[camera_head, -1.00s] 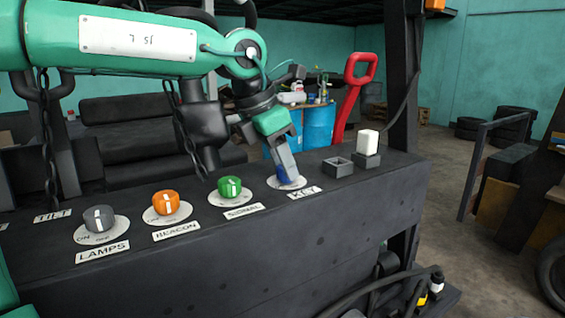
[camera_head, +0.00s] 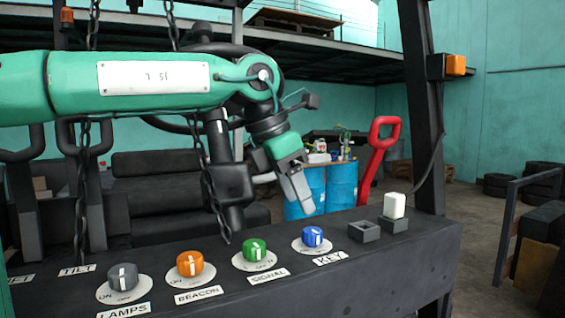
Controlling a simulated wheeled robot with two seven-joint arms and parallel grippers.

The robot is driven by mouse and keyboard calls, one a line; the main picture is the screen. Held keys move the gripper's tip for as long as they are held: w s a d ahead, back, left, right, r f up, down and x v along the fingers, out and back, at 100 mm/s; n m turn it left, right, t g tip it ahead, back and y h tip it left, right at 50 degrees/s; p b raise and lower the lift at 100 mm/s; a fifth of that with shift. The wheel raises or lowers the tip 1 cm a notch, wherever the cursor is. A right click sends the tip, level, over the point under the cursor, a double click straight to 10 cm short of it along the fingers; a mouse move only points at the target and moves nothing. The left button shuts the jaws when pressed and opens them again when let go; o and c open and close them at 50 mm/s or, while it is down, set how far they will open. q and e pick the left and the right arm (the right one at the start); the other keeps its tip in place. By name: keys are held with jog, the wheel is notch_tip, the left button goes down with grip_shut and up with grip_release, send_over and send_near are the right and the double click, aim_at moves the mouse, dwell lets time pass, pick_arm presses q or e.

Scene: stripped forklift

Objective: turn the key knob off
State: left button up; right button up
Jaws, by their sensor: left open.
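The blue key knob (camera_head: 312,237) sits on a white round plate on top of the dark panel, above the KEY label (camera_head: 331,258). A white mark shows on the knob's face; its exact setting is too small to read. My left gripper (camera_head: 301,205) is above and slightly behind the knob, pointing down, apart from it and empty. Its fingers are seen nearly edge-on. My right gripper is not in view.
Green SIGNAL (camera_head: 255,249), orange BEACON (camera_head: 190,263) and grey LAMPS (camera_head: 122,276) knobs line the panel to the left. A white block switch (camera_head: 394,205) and an empty square socket (camera_head: 364,231) are to the right. A red lever (camera_head: 378,160) stands behind.

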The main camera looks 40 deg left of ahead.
pick_arm(q)
jog(key=v, duration=0.7)
jog(key=shift+r, duration=0.15)
